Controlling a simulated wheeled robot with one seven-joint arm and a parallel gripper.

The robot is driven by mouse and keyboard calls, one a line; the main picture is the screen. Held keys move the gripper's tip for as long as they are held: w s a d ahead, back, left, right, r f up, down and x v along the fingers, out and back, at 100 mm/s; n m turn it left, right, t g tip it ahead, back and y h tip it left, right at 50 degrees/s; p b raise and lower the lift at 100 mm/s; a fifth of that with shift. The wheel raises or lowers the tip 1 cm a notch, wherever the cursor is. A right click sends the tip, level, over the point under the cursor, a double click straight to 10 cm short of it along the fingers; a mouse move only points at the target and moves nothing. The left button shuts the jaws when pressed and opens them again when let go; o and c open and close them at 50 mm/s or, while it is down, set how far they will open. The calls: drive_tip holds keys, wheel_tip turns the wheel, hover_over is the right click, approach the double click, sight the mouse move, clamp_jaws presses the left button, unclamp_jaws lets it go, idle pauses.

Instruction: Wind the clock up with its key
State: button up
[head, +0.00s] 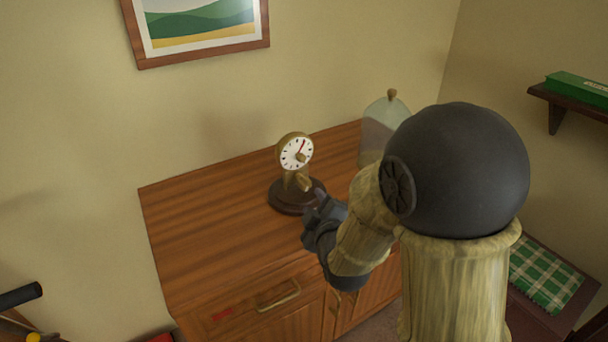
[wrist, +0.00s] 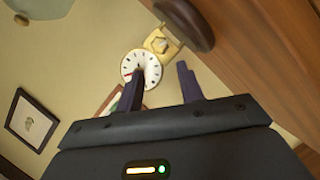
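The clock (head: 291,149) stands upright on the cabinet top, with a white dial, brass body and dark round base (head: 288,205). A small brass piece (head: 304,183), perhaps the key, sticks out below the dial. In the wrist view the clock appears turned over, with its dial (wrist: 150,65) partly behind one finger and the brass piece (wrist: 160,44) beyond the fingertips. My gripper (head: 316,204) is in front of the clock, near its base; it also shows in the wrist view (wrist: 160,72). Its fingers are apart with nothing between them.
A glass dome (head: 378,133) with a knob stands behind right on the cabinet top (head: 205,235). The cabinet's left side is clear. A drawer handle (head: 278,296) is at its front. A shelf with a green box (head: 580,88) and a green checked cloth (head: 545,272) are at right.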

sight(306, 186)
drive_tip(key=shift+r+p, duration=0.15)
drive_tip(key=shift+p, duration=0.25)
drive_tip(key=x, duration=1.1)
drive_tip(key=shift+w+a+f+b, duration=0.15)
drive_tip(key=shift+w+f+b, duration=0.1)
drive_tip(key=shift+w+b, duration=0.1)
drive_tip(key=c, duration=0.7)
drive_tip(key=shift+m, duration=0.3)
